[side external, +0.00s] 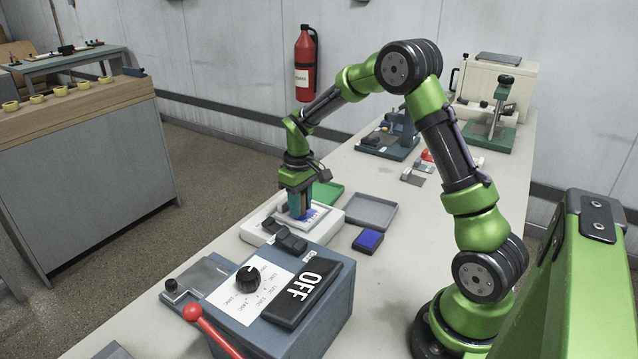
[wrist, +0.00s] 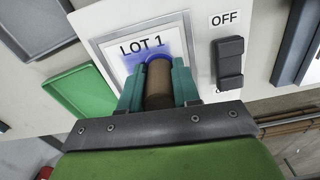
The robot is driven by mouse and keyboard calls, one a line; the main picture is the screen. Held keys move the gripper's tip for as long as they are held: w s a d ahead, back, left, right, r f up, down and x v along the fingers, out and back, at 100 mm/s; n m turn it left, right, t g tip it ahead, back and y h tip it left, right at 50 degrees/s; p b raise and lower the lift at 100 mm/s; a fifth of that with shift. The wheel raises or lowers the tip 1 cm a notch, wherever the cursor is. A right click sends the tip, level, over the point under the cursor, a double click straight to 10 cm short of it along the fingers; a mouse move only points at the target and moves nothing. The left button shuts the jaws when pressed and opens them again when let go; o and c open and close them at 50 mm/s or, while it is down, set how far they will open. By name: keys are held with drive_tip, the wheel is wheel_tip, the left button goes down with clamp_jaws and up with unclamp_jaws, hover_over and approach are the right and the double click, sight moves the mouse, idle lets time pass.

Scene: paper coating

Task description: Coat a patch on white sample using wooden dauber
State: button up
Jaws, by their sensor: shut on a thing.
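My gripper (side external: 299,202) is shut on the wooden dauber, a brown cylinder (wrist: 158,82) held between teal fingers in the wrist view. The dauber's lower end is over the white sample (wrist: 112,50), which bears the print "LOT 1" and lies on a white device with a switch (side external: 252,236). A blue patch (wrist: 172,50) shows on the sample around the dauber. The dauber's tip is hidden, so I cannot tell whether it touches the sample. A blue ink pad (side external: 368,240) lies on the table to the right of the device.
A grey tray (side external: 371,210) and a green tray (side external: 328,194) lie behind the device. A blue-grey control box (side external: 335,318) with a knob, an OFF label and a red-knobbed lever (side external: 193,313) stands in front. Bare table lies right of the ink pad.

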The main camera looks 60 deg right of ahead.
drive_tip(key=shift+a, duration=1)
drive_tip(key=shift+d, duration=3.55)
wheel_tip(320, 180, up, 8)
